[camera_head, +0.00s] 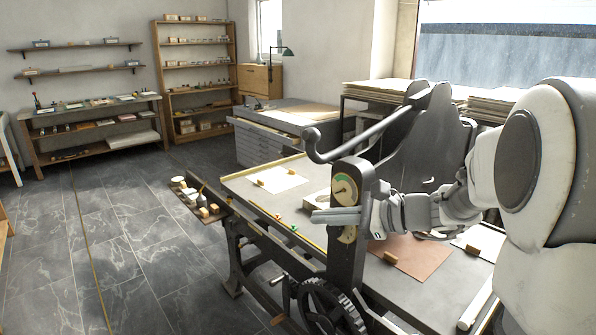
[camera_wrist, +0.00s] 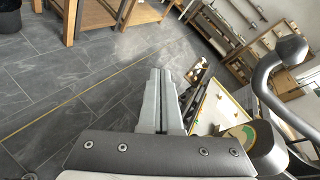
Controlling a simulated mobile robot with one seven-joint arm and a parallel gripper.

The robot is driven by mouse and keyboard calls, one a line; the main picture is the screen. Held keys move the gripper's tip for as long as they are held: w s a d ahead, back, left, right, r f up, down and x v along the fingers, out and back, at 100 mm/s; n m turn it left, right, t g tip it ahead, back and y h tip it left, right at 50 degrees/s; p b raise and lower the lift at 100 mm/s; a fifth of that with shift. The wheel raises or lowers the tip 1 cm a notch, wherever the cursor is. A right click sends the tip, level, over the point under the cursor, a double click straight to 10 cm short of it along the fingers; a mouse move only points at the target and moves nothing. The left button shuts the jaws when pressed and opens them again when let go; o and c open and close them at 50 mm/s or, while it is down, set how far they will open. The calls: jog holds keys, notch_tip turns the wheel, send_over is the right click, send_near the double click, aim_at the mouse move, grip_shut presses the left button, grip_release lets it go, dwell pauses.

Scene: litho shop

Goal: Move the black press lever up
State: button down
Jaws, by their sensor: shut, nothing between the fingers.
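The black press lever (camera_head: 365,138) is a long dark bar that runs from the upper right of the press down to a knobbed, upturned end at the left, above the press bed (camera_head: 425,285). In the wrist view the lever (camera_wrist: 262,88) curves along the right side with its round knob at the top. My gripper (camera_head: 318,215) is shut and empty. It is below the lever, across the front of the upright post with the round dial (camera_head: 344,188), and apart from the lever. In the wrist view its closed fingers (camera_wrist: 160,78) point at the floor.
A small side tray (camera_head: 199,200) with little blocks juts out left of the press. A toothed gear wheel (camera_head: 330,308) sits below the post. Brown paper (camera_head: 412,256) lies on the bed. Flat-file drawers (camera_head: 262,143) and a shelf unit (camera_head: 196,75) stand behind. The left floor is clear.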

jog(key=w+d+f+m+t+h, duration=0.1)
jog(key=w+d+f+m+t, duration=0.2)
jog(key=w+d+m+t, duration=0.7)
jog(key=w+a+r+g+p, duration=0.1)
jog(key=w+a+r, duration=0.1)
jog(key=w, duration=0.3)
jog(key=w+a+r+g+p, duration=0.1)
jog(key=w+r, duration=0.1)
jog(key=w, duration=0.2)
jog(key=shift+w+a+r+n+g, duration=0.25)
jog(key=shift+w+a+n+g, duration=0.05)
jog(key=shift+w+a+n, duration=0.1)
